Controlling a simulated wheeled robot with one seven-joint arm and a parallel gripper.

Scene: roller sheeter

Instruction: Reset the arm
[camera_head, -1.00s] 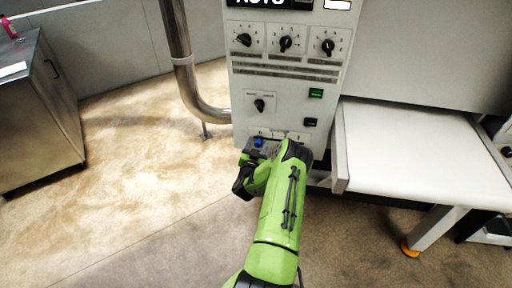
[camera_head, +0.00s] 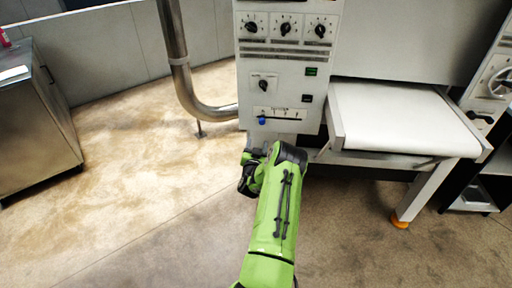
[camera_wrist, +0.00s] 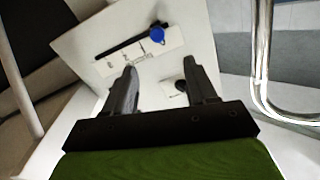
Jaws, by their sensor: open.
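My green arm reaches up from the bottom in the head view, in front of and below the control panel (camera_head: 285,90). My gripper (camera_wrist: 160,75) shows in the wrist view with its two dark fingers apart and nothing between them. The wrist view faces the panel's lower part, with the slot and its blue slider knob (camera_wrist: 157,35) just beyond the fingertips. The blue knob also shows at the left end of its slot in the head view (camera_head: 262,121). In the head view the fingers are mostly hidden by the wrist. The gripper touches nothing visible.
A steel pipe (camera_head: 183,75) curves into the panel's left side. A white conveyor bed (camera_head: 400,120) with a leg juts out at right. A metal cabinet (camera_head: 35,120) stands at far left. The floor (camera_head: 130,170) around my arm is clear.

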